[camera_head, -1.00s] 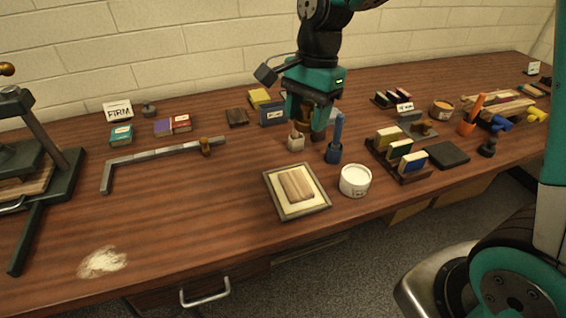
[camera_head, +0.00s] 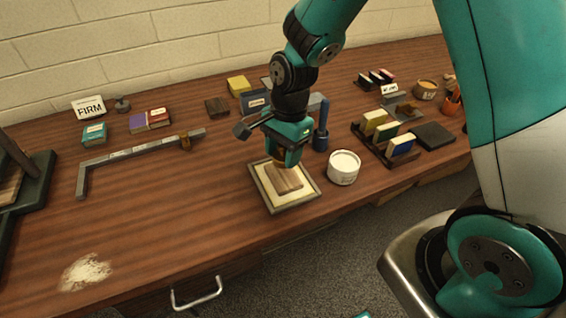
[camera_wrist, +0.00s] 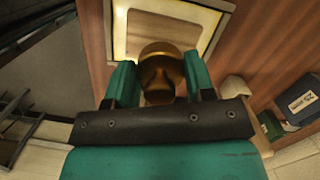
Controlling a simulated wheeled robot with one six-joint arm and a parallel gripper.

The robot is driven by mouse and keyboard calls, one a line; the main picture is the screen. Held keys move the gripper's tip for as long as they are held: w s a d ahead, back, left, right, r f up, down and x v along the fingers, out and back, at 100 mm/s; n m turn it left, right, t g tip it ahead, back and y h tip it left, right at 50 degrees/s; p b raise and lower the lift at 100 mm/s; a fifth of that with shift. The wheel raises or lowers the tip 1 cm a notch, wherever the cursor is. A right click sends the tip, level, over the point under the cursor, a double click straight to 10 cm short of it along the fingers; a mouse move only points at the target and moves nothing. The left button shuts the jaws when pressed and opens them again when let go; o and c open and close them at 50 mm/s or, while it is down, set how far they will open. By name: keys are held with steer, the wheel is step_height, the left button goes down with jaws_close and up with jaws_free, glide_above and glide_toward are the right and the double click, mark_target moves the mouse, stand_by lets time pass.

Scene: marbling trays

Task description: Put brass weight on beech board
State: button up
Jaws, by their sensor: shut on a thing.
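The brass weight (camera_wrist: 160,72) is held between the two teal fingers of my gripper (camera_wrist: 159,82) in the wrist view. In the head view my gripper (camera_head: 287,160) hangs over the back part of the beech board (camera_head: 287,181), pointing down. The board is a small pale wooden block lying on a cream sheet in a dark-framed tray (camera_head: 309,198). The board also shows beyond the weight in the wrist view (camera_wrist: 150,34). The weight is mostly hidden by the fingers in the head view, and I cannot tell whether it touches the board.
A white tub (camera_head: 344,170) stands just right of the tray. A blue-handled tool (camera_head: 321,135) stands behind it. A rack of coloured blocks (camera_head: 385,148) is further right. A long metal angle bar (camera_head: 140,154) lies at the left. The table's front left is clear apart from pale powder (camera_head: 86,272).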

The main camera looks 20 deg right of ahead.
mark_target(283, 174)
steer(key=shift+f, duration=2)
steer(key=o, duration=1.2)
steer(key=shift+f, duration=0.1)
steer(key=shift+o, duration=0.2)
steer(key=r, duration=0.3)
steer(key=d+r, duration=0.1)
steer(key=r, duration=0.7)
steer(key=shift+w+d+r+b, duration=0.25)
steer(key=shift+w+d+b, duration=0.05)
steer(key=shift+w, duration=0.05)
steer(key=shift+s+r, duration=0.15)
steer(key=shift+r, duration=0.2)
steer(key=s+a+r+n+y, duration=0.1)
steer(key=s+a+r+n, duration=0.2)
steer(key=s+n, duration=0.6)
steer(key=s+a+r+n+y, duration=0.1)
steer(key=s+a+r+n, duration=0.2)
steer(key=s+r+n, duration=0.3)
steer(key=s+n, duration=0.4)
steer(key=n, duration=0.1)
steer(key=shift+n+t+y, duration=0.3)
